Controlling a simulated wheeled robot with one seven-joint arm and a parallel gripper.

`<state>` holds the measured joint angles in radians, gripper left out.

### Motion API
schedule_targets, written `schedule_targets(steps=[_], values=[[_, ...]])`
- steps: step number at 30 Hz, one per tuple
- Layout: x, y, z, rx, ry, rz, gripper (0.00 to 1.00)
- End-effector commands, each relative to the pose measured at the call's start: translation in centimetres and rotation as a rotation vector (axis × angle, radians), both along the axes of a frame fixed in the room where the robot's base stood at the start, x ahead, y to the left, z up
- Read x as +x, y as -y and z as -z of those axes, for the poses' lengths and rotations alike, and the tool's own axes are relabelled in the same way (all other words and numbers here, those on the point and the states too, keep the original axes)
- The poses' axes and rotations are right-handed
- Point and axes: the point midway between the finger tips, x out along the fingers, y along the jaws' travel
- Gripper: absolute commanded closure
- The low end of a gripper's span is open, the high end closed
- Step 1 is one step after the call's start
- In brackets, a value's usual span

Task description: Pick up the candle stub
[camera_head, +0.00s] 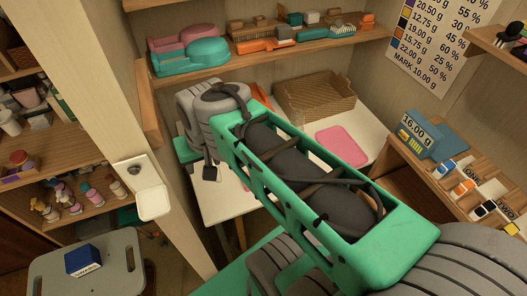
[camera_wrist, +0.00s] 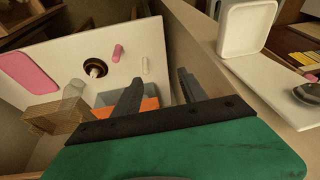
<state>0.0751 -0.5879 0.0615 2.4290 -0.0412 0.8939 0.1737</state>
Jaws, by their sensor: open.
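In the wrist view a white table carries a small pale upright cylinder (camera_wrist: 145,66), a pink cylinder (camera_wrist: 118,52) and a dark brown round dish (camera_wrist: 96,68) with a pale piece in its middle. I cannot tell for sure which is the candle stub; the pale cylinder looks like one. My gripper (camera_wrist: 160,80) is open and empty, its two dark fingers spread. It appears nearer the camera than the pale cylinder, apart from it. In the head view my arm hides these small things and most of my gripper.
A pale ledge (camera_wrist: 265,85) stands at right. Shelves (camera_head: 250,60) hang above the table.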

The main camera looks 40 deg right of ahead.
Motion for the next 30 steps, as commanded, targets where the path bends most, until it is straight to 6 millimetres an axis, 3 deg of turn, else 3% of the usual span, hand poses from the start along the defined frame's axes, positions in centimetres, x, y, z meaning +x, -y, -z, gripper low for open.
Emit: schedule_targets(steps=[5, 7, 12, 15, 19, 30], values=[[5.1, 8.5, 6.2, 0.269, -0.063, 0.752, 0.51], [6.5, 13.2, 9.3, 0.405, -0.085, 1.112, 0.51], [6.6, 24.3, 17.0, 0.720, -0.134, 1.893, 0.51], [5.5, 28.4, 20.0, 0.852, -0.160, 2.192, 0.51], [4.8, 30.5, 21.8, 0.935, -0.179, 2.366, 0.51], [6.7, 30.0, 26.1, 0.941, -0.185, 2.385, 0.51]])
